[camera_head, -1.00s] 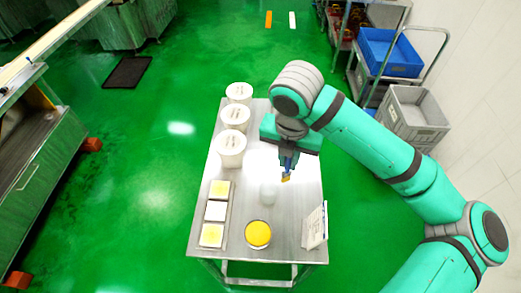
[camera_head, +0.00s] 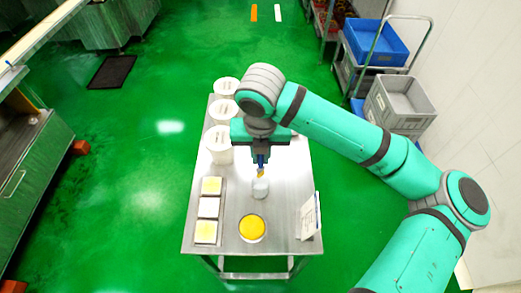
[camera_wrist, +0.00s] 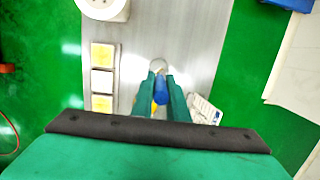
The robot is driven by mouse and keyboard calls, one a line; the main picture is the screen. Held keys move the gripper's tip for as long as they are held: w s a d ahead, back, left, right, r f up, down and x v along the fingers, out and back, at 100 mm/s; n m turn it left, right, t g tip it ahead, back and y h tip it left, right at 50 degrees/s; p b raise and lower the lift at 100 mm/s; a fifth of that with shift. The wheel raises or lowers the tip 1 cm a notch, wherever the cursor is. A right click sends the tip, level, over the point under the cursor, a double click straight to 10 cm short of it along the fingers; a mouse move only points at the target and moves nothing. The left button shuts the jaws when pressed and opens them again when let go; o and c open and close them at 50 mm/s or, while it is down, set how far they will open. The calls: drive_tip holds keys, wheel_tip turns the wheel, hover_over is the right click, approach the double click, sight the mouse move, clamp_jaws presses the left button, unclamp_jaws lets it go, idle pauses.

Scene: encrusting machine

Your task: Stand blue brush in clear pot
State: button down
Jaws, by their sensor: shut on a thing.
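The blue brush (camera_head: 261,160) hangs bristles-down from my gripper (camera_head: 261,155), its yellowish tip just above the clear pot. It looks near upright. The clear pot (camera_head: 260,189) is a small see-through cup on the metal table. In the head view the brush tip lines up with the pot's far rim; whether it is inside the mouth I cannot tell. In the wrist view my gripper's fingers (camera_wrist: 161,90) are shut on the blue brush (camera_wrist: 160,92), and the pot's rim (camera_wrist: 158,62) shows faintly beyond them.
The metal table (camera_head: 277,255) holds white lidded tubs (camera_head: 218,150) at the left, a tray of yellow and white squares (camera_head: 209,208), a yellow-filled dish (camera_head: 252,228) in front of the pot, and a standing white sign (camera_head: 309,216) at the right.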

sight(260, 168)
drive_tip(key=shift+f, duration=3.8)
drive_tip(key=c, duration=1.6)
unclamp_jaws()
drive_tip(key=shift+c, duration=0.2)
wheel_tip(260, 168, up, 11)
drive_tip(key=s, duration=0.1)
drive_tip(key=shift+s+f, duration=0.2)
drive_tip(key=shift+s, duration=0.15)
